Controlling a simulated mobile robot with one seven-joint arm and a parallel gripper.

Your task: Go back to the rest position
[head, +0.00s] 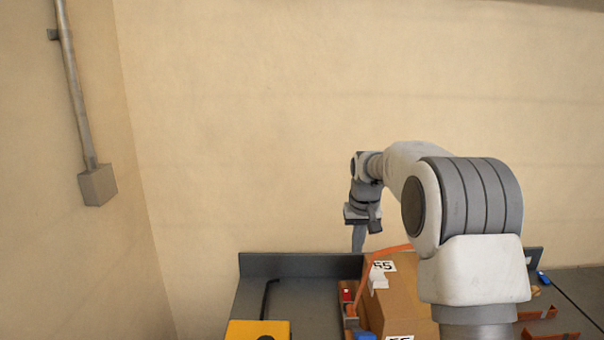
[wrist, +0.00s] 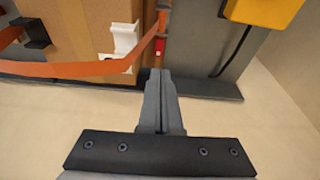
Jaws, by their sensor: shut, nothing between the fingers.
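My gripper (head: 358,238) hangs from my outstretched arm in the head view, pointing down near the back edge of the workbench. In the wrist view my gripper (wrist: 160,75) shows its two fingers together, with nothing between them. A brown box (head: 405,295) with labels marked 55 stands on the bench, to the right of and nearer than the gripper. The box (wrist: 75,35) also shows at the upper left of the wrist view. An orange strip (head: 372,275) bends along the box and shows in the wrist view (wrist: 80,70) too. The gripper appears apart from both.
The grey bench (head: 310,300) has a raised back edge. A yellow case (head: 258,330) with a black cable (head: 266,296) stands at the front left. Copper-coloured pieces (head: 540,313) and a blue item (head: 543,278) lie at the right. A conduit box (head: 98,186) is on the left wall.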

